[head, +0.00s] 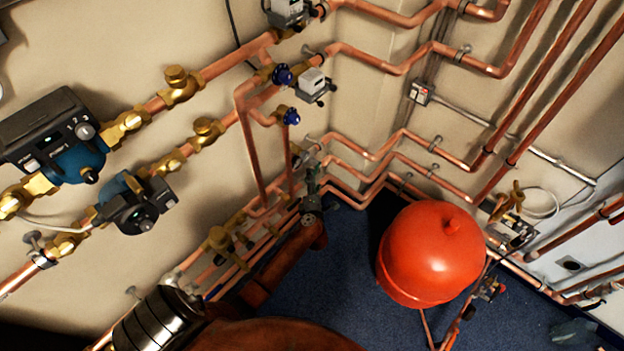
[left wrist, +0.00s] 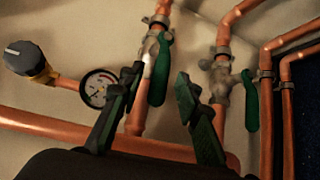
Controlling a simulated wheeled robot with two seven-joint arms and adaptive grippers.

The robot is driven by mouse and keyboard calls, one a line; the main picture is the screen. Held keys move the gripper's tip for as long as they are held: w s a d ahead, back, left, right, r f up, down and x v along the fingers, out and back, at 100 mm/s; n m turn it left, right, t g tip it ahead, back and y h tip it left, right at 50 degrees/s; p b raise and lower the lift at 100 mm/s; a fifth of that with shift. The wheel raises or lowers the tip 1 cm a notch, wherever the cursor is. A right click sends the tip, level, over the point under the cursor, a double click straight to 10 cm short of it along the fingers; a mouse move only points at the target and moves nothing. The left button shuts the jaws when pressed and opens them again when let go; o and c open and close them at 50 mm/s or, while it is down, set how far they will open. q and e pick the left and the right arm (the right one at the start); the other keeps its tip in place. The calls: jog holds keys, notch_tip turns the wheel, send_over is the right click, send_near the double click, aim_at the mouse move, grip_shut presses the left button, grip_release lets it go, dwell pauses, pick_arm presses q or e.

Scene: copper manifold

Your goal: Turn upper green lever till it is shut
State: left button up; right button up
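Two green levers show in the left wrist view, each on a metal valve in a copper pipe. One green lever (left wrist: 160,70) is at the upper middle, roughly along its pipe. The other green lever (left wrist: 251,100) is farther right and a little lower, also roughly along its pipe. My left gripper (left wrist: 157,76) is open, its dark fingers apart, with the first lever showing between the fingertips. I cannot tell whether they touch. In the head view, the levers and the fingertips cannot be made out clearly. My right gripper is not in view.
A round pressure gauge (left wrist: 99,88) sits left of the left fingers, beside a yellow-and-black fitting (left wrist: 28,60). A thick copper pipe (left wrist: 60,125) crosses below. In the head view, a red tank (head: 430,255) stands on blue floor (head: 345,285), with pumps (head: 70,140) on the wall.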

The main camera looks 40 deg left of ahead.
pick_arm(q)
jog(key=shift+c, duration=0.2)
grip_shut()
dwell(0.5)
